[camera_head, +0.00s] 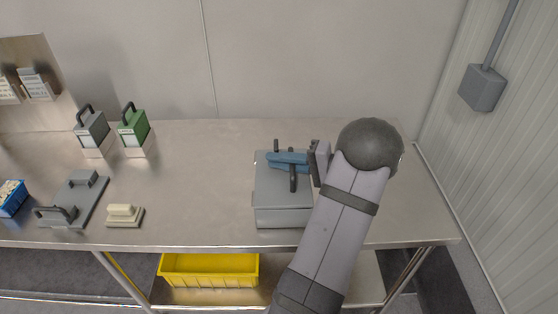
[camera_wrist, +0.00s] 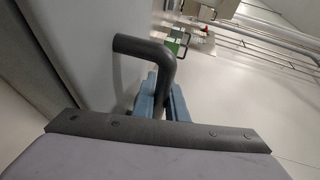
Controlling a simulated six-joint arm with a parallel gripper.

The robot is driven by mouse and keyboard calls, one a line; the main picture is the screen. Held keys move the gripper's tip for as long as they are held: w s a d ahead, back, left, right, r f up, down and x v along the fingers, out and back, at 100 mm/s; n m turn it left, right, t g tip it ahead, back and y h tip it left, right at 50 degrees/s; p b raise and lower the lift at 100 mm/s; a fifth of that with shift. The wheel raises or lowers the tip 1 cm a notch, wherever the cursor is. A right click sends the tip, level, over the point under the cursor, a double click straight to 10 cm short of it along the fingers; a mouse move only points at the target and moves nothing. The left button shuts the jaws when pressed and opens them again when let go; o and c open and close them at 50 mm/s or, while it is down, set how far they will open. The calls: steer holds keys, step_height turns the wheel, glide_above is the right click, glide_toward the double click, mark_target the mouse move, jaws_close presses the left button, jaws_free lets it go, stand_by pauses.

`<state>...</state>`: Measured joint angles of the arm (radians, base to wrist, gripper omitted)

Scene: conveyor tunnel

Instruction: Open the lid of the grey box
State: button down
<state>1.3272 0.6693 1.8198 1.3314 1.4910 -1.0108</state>
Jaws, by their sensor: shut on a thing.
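The grey box (camera_head: 285,216) stands on the right part of the steel table, and its lid (camera_head: 270,195) looks closed in the head view. A dark bent handle (camera_head: 293,180) rises from the lid. My gripper (camera_head: 287,162) is over the far part of the lid, its blue fingers shut on the handle. In the wrist view the dark handle (camera_wrist: 150,48) runs down between the blue fingers (camera_wrist: 165,101), with the pale lid surface to the left. My arm and fingers hide part of the box's right side and lid.
Grey (camera_head: 92,129) and green (camera_head: 134,128) handled blocks stand at the back left. A grey plate with handles (camera_head: 80,205), a cream block (camera_head: 124,213) and a blue basket (camera_head: 12,199) lie left. A yellow bin (camera_head: 209,270) sits below. The table's middle is clear.

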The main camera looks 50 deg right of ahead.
steer(key=shift+w+a+r+n+g+h+p, duration=0.15)
steer(key=shift+w+r+n+g+h+p, duration=0.1)
steer(key=shift+r+g, duration=0.2)
steer(key=shift+w+a+r+n+g+h+p, duration=0.15)
steer(key=shift+r+g+h, duration=0.1)
steer(key=shift+r+g, duration=0.15)
steer(key=shift+w+a+r+n+g+h+p, duration=0.3)
steer(key=shift+w+a+r+g+h, duration=0.25)
steer(key=shift+g, duration=0.5)
steer(key=shift+w+a+r+n+g+h+p, duration=0.4)
steer(key=shift+w+a+r+g+h+p, duration=0.15)
steer(key=shift+g+h+p, duration=0.35)
steer(key=g+h+p, duration=0.1)
steer(key=w+a+g+p, duration=0.1)
steer(key=p, duration=0.1)
steer(key=shift+a+r+h, duration=0.15)
steer(key=shift+r+h, duration=0.15)
steer(key=shift+h, duration=0.05)
steer(key=w+a+g+h, duration=0.1)
steer(key=g, duration=0.1)
steer(key=w+a+f+n+g+h, duration=0.1)
steer(key=h, duration=0.1)
steer(key=w+a+f+n+g+h, duration=0.1)
steer(key=g+h, duration=0.1)
steer(key=shift+w+a+f+g, duration=0.2)
steer(key=shift+a+f+g, duration=0.05)
steer(key=shift+a+g, duration=0.05)
steer(key=shift+h, duration=0.3)
